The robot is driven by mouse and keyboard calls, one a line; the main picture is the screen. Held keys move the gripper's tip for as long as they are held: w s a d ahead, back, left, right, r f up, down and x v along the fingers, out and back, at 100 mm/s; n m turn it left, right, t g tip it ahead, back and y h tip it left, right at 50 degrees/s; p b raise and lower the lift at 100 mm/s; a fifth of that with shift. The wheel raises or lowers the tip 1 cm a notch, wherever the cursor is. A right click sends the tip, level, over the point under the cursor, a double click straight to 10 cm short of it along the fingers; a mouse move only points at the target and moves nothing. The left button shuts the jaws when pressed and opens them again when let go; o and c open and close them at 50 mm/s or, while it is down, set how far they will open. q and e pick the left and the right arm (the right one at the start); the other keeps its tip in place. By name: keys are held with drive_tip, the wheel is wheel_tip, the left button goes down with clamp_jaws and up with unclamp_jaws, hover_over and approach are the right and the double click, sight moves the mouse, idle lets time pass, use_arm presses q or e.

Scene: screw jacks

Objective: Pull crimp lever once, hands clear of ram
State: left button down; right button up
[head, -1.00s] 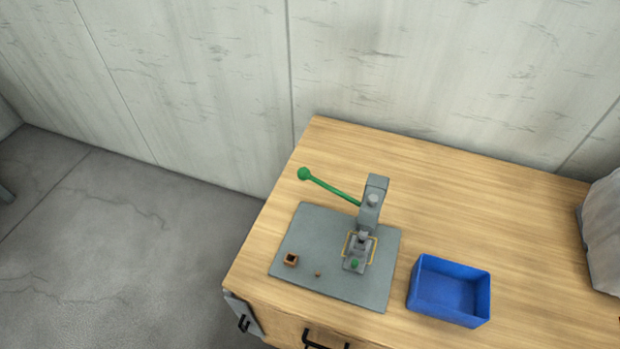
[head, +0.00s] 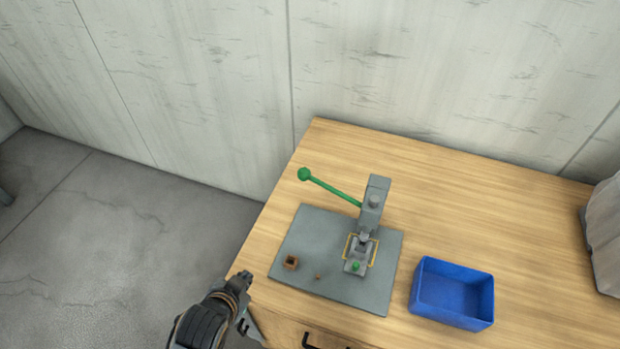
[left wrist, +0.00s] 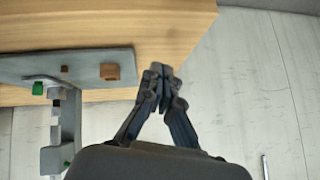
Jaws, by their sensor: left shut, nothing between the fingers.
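The crimp lever (head: 333,189) is a green rod with a round green knob (head: 304,174), sticking out up and to the left from the grey press (head: 371,206). The press stands on a grey base plate (head: 335,243) on the bench. Its ram area (head: 361,248) has a yellow outline around it and a green piece (head: 355,267) at the front. My left gripper (head: 244,276) is at the bench's left front edge, apart from the lever and ram. In the left wrist view its fingers (left wrist: 161,72) meet, empty. My right gripper is not in view.
A small brown open box (head: 290,262) and a tiny brown piece (head: 318,276) sit on the plate's left front. A blue bin (head: 452,293) stands right of the plate. A grey object (head: 604,235) is at the far right. The wooden bench top (head: 470,190) is clear behind the bin.

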use_arm(q)
drive_tip(key=w+d+r+m+t+h, duration=0.2)
drive_tip(key=d+r+m+t+h, duration=0.1)
drive_tip(key=r, duration=0.7)
drive_tip(key=w+d+r+m+t+h, duration=0.2)
drive_tip(key=d+r+m+t+h, duration=0.2)
drive_tip(key=d+r+m, duration=0.3)
drive_tip(key=d+r+t, duration=0.1)
drive_tip(key=d+r, duration=0.2)
drive_tip(key=shift+w+d+r+m+t+h, duration=0.2)
drive_tip(key=shift+w+r+m+t+h, duration=0.05)
drive_tip(key=shift+m+t+h, duration=0.05)
drive_tip(key=r+p, duration=0.1)
drive_tip(key=p, duration=0.2)
hover_over(332, 189)
drive_tip(key=a, duration=0.1)
drive_tip(key=a+f, duration=0.1)
drive_tip(key=a, duration=0.1)
drive_tip(key=a+f, duration=0.1)
drive_tip(key=shift+s+a+f+p, duration=0.15)
drive_tip(key=shift+s+a+p, duration=0.05)
drive_tip(key=shift+a+p, duration=0.2)
drive_tip(key=shift+d, duration=0.1)
